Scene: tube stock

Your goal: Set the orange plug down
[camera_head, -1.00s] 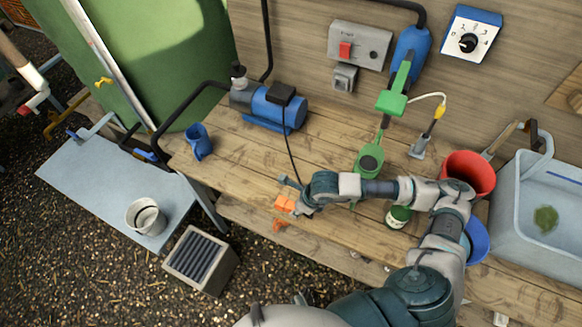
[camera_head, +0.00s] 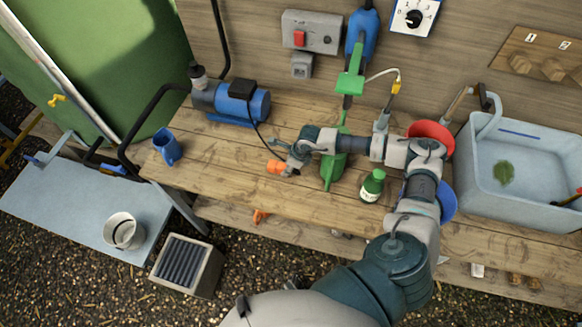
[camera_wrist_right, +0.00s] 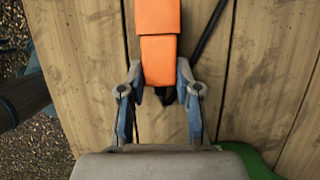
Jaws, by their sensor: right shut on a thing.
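The orange plug (camera_head: 276,167) is near the middle of the wooden workbench (camera_head: 225,180), in front of the blue pump. My right gripper (camera_head: 288,163) reaches in from the right and is shut on the plug. In the right wrist view the plug (camera_wrist_right: 158,50) sits between the two fingers of the gripper (camera_wrist_right: 158,88), over bare planks. A black cord runs from the pump towards the plug. I cannot tell whether the plug touches the bench. My left gripper is not in view.
A green tool (camera_head: 333,172) and a green bottle (camera_head: 372,186) are to the right. Bench left of the plug is clear.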

